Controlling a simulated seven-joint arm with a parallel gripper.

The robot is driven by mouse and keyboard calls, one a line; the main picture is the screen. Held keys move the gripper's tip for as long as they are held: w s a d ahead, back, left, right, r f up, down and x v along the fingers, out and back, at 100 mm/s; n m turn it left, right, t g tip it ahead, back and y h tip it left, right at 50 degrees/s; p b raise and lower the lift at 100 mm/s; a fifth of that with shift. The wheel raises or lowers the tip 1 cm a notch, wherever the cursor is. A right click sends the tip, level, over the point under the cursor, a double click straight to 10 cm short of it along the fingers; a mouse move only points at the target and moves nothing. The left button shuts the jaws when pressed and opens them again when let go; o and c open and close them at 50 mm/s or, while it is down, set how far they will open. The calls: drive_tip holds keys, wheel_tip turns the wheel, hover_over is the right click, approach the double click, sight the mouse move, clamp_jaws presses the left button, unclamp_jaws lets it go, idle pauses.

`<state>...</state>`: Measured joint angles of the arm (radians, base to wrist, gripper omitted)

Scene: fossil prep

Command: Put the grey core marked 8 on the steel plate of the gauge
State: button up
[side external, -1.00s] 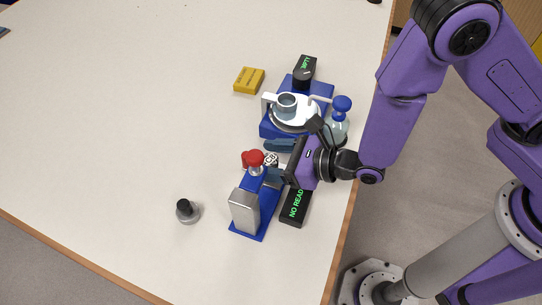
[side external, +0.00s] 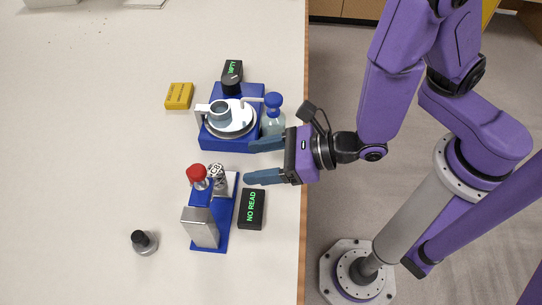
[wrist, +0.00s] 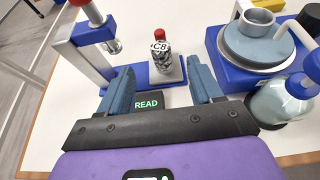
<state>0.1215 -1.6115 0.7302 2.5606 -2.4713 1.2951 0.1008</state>
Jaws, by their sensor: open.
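The grey core marked 8 (side external: 215,173) is a speckled cylinder with "C8" on its top. It stands upright on the grey steel plate (side external: 231,185) of the gauge (side external: 208,227), which has a blue base and a red knob. In the wrist view the core (wrist: 161,58) shows ahead, between and beyond my fingers, with the plate (wrist: 179,73) under it. My gripper (side external: 257,162) is open and empty, to the right of the core and apart from it. The core's far side is hidden.
A black "NO READ" display (side external: 252,209) sits right of the gauge, below my fingers in the wrist view. A blue machine (side external: 232,144) with a round pan and a glass bottle (side external: 273,122) stand behind. A yellow box (side external: 179,96) and black-knobbed piece (side external: 144,242) lie left, with clear table around.

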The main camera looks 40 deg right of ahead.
drive_tip(key=shift+v, duration=1)
drive_tip(key=w+d+r+m+t+h, duration=0.45)
drive_tip(key=w+d+m+h, duration=0.2)
drive_tip(key=d+m, duration=0.2)
drive_tip(key=d+r+m+g+h, duration=0.3)
drive_tip(key=d+m+h, duration=0.4)
drive_tip(key=d+m, duration=0.45)
drive_tip(key=s+d+m+g, duration=0.7)
drive_tip(key=s, duration=0.2)
drive_tip(key=s+a+r+m+g+y, duration=0.1)
drive_tip(key=s+a+m+g+y, duration=0.1)
drive_tip(key=s+m+g+y, duration=0.2)
drive_tip(key=shift+s+a+r+m, duration=0.25)
drive_tip(key=shift+s+m, duration=0.45)
drive_tip(key=shift+s, duration=1.1)
